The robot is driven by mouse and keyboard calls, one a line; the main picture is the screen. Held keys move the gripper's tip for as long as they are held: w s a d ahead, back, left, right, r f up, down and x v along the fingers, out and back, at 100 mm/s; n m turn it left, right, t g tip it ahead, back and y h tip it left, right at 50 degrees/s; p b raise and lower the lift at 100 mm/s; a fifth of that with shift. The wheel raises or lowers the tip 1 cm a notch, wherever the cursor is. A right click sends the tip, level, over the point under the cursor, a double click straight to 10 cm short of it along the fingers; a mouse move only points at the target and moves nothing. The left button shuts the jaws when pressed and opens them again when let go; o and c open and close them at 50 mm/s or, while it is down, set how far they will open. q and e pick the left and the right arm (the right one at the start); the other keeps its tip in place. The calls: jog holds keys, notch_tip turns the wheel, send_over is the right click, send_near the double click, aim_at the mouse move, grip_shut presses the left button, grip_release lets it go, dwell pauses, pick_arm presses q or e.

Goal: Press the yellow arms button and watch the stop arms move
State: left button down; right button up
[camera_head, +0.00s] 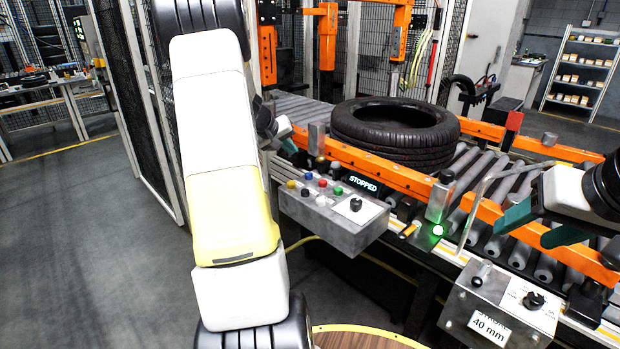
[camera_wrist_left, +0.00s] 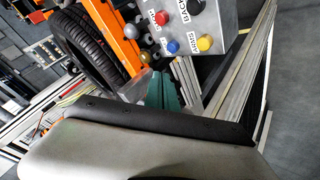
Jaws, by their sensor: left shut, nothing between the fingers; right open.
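The yellow button (camera_head: 291,184) sits at the left end of the grey control box (camera_head: 348,232). In the left wrist view the yellow button (camera_wrist_left: 205,43) stands beside a blue and a red button. My left gripper (camera_head: 289,146) is partly hidden behind my arm in the head view, with its teal fingers above and behind the box. Its shut, empty fingers (camera_wrist_left: 166,92) are apart from the yellow button in the wrist view. My right gripper (camera_head: 541,228) is open and empty over the rollers at the right. I cannot tell which orange parts are the stop arms.
A black tyre (camera_head: 375,127) lies flat on the roller conveyor behind an orange rail (camera_head: 380,172). A display (camera_head: 363,184) reads STOPPED. A green light (camera_head: 438,231) glows on the conveyor's side. A second box (camera_head: 500,310) reads 40 mm. Open floor lies at the left.

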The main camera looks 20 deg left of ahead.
aim_at(289, 184)
pick_arm(q)
jog(key=shift+w+a+f, duration=0.1)
jog(key=shift+a+f, duration=0.25)
jog(key=shift+a, duration=0.2)
jog(key=shift+f, duration=4.4)
jog(key=shift+f, duration=0.4)
